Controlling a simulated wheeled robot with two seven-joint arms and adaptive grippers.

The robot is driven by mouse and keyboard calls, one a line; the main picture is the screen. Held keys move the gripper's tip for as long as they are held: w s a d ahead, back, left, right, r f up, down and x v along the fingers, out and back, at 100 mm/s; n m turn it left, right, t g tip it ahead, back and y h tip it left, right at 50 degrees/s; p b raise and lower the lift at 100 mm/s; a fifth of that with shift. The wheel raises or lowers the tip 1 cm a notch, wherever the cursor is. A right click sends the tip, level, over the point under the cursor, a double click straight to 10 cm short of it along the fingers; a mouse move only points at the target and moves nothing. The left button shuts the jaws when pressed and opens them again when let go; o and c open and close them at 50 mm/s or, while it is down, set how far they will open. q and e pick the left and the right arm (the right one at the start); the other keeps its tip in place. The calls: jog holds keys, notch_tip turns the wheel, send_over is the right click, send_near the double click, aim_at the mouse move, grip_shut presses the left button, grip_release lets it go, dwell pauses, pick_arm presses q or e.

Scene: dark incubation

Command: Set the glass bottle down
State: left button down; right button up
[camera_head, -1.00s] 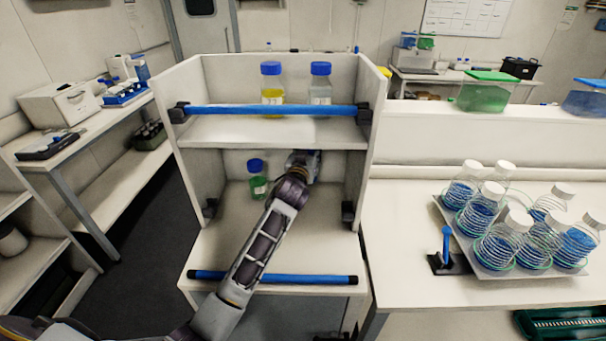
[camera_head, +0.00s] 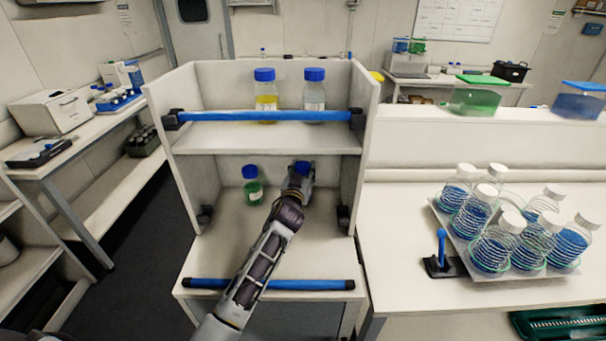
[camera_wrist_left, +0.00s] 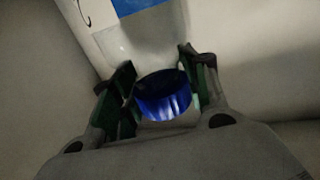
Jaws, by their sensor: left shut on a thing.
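My left gripper (camera_head: 301,178) is inside the lower compartment of the white shelf unit (camera_head: 190,245). It is shut on the glass bottle, whose blue cap (camera_head: 303,167) shows at the gripper in the head view. The arm and gripper hide most of the bottle's body there. In the left wrist view, the blue cap (camera_wrist_left: 163,95) sits between the two fingers (camera_wrist_left: 160,88), with clear glass and a white and blue label beyond it. I cannot tell whether the bottle's base touches the shelf. My right gripper is not in view.
A green-filled bottle with a blue cap (camera_head: 252,188) stands left of my gripper. Two bottles (camera_head: 265,95) (camera_head: 314,95) stand on the upper shelf behind a blue bar (camera_head: 262,116). Another blue bar (camera_head: 268,284) crosses the lower front. A rack of flasks (camera_head: 455,225) sits right.

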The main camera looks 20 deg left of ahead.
pick_arm(q)
jog(key=shift+f, duration=0.65)
jog(key=c, duration=0.8)
grip_release()
jog(key=shift+o, duration=0.2)
